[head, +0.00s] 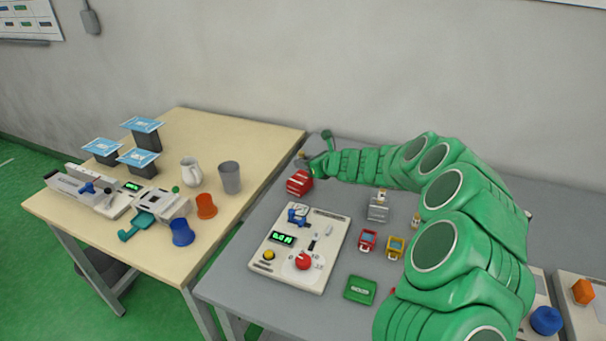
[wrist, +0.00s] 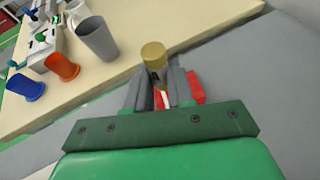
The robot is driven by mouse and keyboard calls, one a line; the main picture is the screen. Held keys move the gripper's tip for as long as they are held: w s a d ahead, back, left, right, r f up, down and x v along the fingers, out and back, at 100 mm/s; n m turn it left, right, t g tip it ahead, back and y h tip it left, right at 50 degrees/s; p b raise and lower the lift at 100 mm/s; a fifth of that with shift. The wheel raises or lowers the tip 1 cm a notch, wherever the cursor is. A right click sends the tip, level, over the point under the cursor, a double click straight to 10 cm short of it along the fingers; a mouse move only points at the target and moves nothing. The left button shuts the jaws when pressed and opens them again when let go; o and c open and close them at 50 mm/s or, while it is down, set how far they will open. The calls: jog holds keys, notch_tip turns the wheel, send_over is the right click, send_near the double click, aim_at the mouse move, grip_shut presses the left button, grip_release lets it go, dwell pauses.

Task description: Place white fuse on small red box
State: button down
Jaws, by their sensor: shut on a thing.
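My gripper (head: 305,164) is at the back left of the grey table, just above a small red box (head: 299,182). In the wrist view, my gripper (wrist: 163,84) is shut on a fuse with a gold cap (wrist: 153,54); a little of its white body shows between the fingers. The red box (wrist: 194,88) shows below and behind the fingers, partly hidden by them. I cannot tell whether the fuse touches the box.
A panel (head: 325,241) with a red knob stands in front of the box. A red-framed piece (head: 368,240), a yellow-framed piece (head: 395,247) and a green box (head: 360,290) lie to its right. The wooden table (head: 255,143) holds a grey cup (head: 230,178).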

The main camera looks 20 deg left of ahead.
aim_at(303, 179)
jog(key=shift+w+a+f, duration=0.25)
jog(key=shift+w+f, duration=0.15)
jog(key=shift+f, duration=0.15)
jog(key=shift+w+a+f, duration=0.25)
jog(key=shift+w+f, duration=0.1)
jog(key=shift+f, duration=0.25)
jog(key=shift+w+a+f, duration=0.25)
jog(key=shift+w+f, duration=0.15)
jog(key=shift+f, duration=1.65)
jog(key=shift+f, duration=0.15)
jog(key=c, duration=1)
grip_release()
jog(key=v, duration=1.2)
